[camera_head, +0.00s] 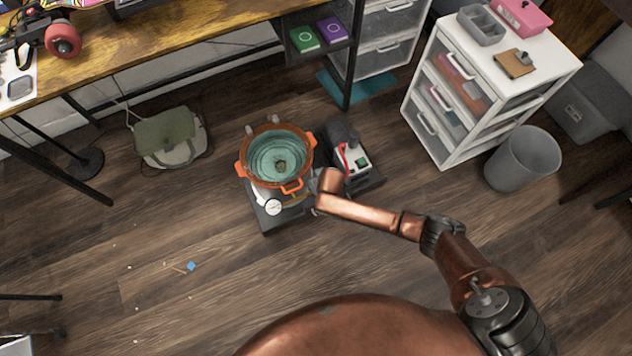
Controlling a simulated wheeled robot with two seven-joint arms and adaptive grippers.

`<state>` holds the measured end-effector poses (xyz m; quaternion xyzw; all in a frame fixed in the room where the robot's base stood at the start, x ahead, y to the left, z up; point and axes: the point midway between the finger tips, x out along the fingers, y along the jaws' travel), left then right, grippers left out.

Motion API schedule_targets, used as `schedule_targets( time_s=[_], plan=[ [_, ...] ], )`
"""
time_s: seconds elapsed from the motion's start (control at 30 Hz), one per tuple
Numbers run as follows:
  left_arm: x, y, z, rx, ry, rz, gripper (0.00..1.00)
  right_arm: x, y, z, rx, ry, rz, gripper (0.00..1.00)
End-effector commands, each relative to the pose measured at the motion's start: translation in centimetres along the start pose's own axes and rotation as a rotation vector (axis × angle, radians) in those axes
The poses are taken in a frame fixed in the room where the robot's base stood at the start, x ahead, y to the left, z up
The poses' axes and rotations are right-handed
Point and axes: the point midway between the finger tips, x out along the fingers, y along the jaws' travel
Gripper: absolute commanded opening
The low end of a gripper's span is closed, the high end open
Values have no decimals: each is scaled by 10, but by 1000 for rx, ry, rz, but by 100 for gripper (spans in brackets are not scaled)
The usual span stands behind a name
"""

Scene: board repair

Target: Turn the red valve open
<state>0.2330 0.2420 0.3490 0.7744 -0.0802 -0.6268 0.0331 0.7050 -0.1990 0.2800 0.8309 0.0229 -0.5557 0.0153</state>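An orange pot-like chamber (243,157) with a teal inside stands on a dark base on the floor. A round white gauge (272,207) sits at its front. A small red part (343,158) shows on the dark pump unit (355,160) right of the chamber; I cannot tell whether it is the red valve. My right arm reaches in from the lower right. Its gripper (316,182) is at the chamber's right front side, mostly hidden behind the copper wrist. I cannot tell if it is open or touches anything. My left gripper is not in view.
A green-grey bag (170,137) lies left of the chamber. A wooden desk (190,40) runs along the back. A white drawer cart (425,90) and a grey bin (522,158) stand at right. A small blue piece (191,266) and crumbs lie on the otherwise clear front-left floor.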

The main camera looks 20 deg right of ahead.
Motion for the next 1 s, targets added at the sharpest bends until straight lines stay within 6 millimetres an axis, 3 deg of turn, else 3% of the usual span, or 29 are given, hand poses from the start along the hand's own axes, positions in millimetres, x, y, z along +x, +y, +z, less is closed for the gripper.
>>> schedule_targets(
  time_s=[0.27,0.73,1.0],
  plan=[
    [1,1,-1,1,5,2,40,0,0,-1,0,1,0,30],
    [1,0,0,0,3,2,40,0,0,0,0,0,0,0],
    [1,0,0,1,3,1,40,0,0,0,-3,0,0,0]
  ],
)
